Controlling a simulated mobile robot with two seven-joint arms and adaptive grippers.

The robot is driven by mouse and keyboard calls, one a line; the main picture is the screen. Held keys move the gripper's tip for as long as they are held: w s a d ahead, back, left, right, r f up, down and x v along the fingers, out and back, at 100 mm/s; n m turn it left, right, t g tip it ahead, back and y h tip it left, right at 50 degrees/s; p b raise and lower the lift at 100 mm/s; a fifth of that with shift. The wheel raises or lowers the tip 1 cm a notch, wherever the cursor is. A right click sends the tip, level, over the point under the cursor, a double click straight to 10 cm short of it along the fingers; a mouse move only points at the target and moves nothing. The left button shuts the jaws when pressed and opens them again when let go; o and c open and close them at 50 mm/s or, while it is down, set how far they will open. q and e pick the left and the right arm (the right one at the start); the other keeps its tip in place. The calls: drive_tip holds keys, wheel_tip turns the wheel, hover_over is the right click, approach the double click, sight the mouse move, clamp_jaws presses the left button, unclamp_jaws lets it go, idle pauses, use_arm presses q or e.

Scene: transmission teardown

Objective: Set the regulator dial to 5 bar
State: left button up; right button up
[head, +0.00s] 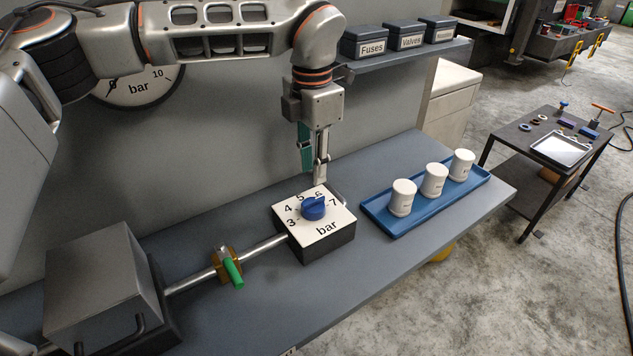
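The regulator is a dark box with a white face (326,233) marked "bar" and numbers from 3 to 7. The blue dial knob (313,208) sits in the middle of that face. I cannot tell exactly which number its pointer meets. My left gripper (318,178) hangs downward just behind the knob, over the far edge of the box. Its fingertips look apart from the knob, and their opening is unclear at this angle. My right gripper is not in view.
A pipe with a green-handled valve (232,270) joins the regulator to a grey box (105,280) on the left. A blue tray (405,222) with three white containers stands right of the regulator. A shelf (400,57) with labelled boxes is above.

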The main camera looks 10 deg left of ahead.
sight(313, 200)
use_arm(q)
wheel_tip(313, 200, down, 7)
drive_tip(key=shift+s+f, duration=0.15)
drive_tip(key=shift+f, duration=0.05)
idle(0.3)
clamp_jaws()
